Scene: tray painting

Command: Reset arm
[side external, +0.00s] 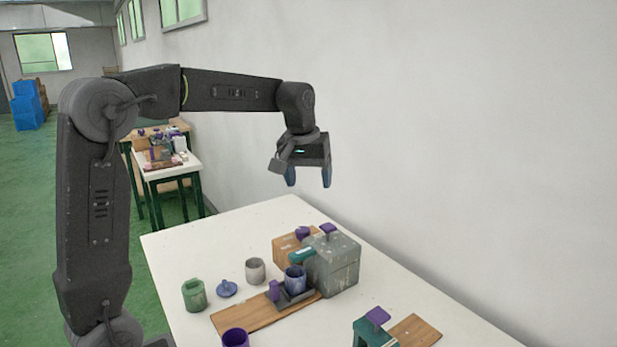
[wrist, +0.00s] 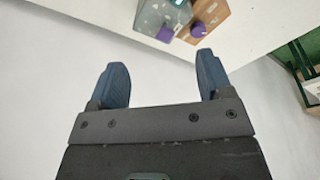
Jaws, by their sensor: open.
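My gripper (side external: 308,178) is open and empty, raised well above the white table (side external: 215,248) with its fingers pointing down in the side view. In the wrist view my gripper (wrist: 160,80) shows two blue fingers spread apart with nothing between them. Nothing touches the fingers. The arm is raised, with its forearm stretched out roughly level over the table.
Below stand a grey paint-flecked box (side external: 340,266), a wooden box (side external: 285,250), a blue cup (side external: 295,281) on a dark tray, a wooden board (side external: 240,317), a green mug (side external: 194,296), a grey cup (side external: 255,271) and a purple cup (side external: 235,339). A white wall rises behind.

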